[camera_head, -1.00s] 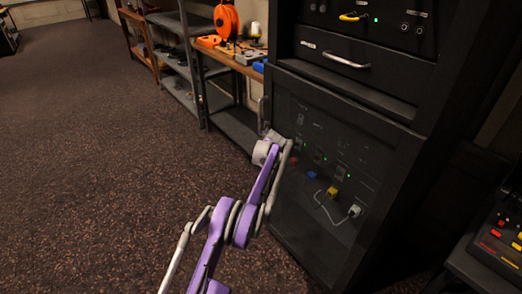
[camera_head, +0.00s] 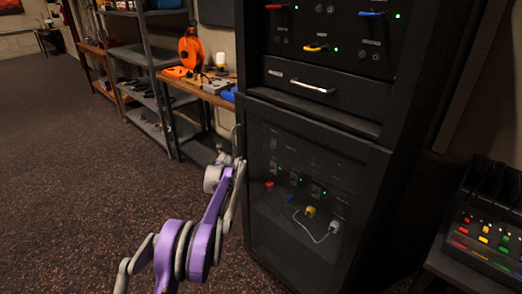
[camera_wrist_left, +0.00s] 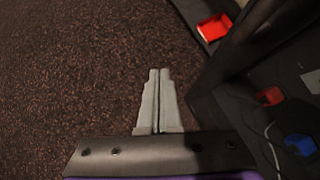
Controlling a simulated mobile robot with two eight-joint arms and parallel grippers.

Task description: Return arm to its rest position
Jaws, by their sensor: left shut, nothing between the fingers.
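My left arm, purple and grey, reaches up from the bottom left in the head view, its wrist (camera_head: 217,178) beside the left edge of the black rack (camera_head: 375,150). In the left wrist view my left gripper (camera_wrist_left: 159,72) is shut, its two grey fingers together with nothing between them. Dark speckled carpet lies beyond the fingertips, and the black rack edge is close on the right. In the head view the fingers are hard to make out. My right gripper is in neither view.
The rack has a drawer handle (camera_head: 312,87) and a dark lower front with coloured plugs (camera_head: 310,211) behind it. A workbench with an orange reel (camera_head: 190,48) and metal shelves (camera_head: 150,90) stand behind. A button console (camera_head: 488,235) is at right. Carpet (camera_head: 60,170) at left is clear.

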